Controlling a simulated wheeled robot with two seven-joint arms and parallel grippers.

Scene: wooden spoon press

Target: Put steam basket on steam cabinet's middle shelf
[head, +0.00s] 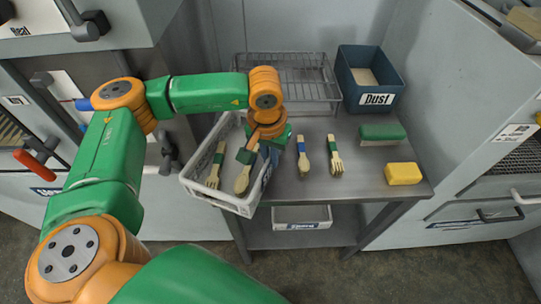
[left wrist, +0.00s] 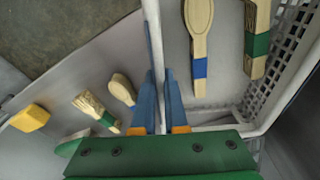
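The white perforated basket (head: 240,207) sits tilted at the table's left front edge, partly past the edge. It holds several wooden spoons and forks. My left gripper (head: 259,146) is at its right-hand side. In the left wrist view the blue fingers (left wrist: 160,100) straddle the basket's thin wall (left wrist: 152,40) and look closed on it. Whether the basket is clear of the table is hard to tell. Grey cabinets stand left (head: 65,120) and right (head: 483,190); I cannot tell surely which is the steam cabinet. My right gripper is not in view.
On the metal table (head: 370,190) lie a blue-banded spoon (head: 303,160), a green-banded fork (head: 335,160), a green brush (head: 382,133) and a yellow sponge (head: 403,174). Behind are a wire rack (head: 290,75) and a Dust bin (head: 370,80). Another white basket (head: 301,220) is below.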

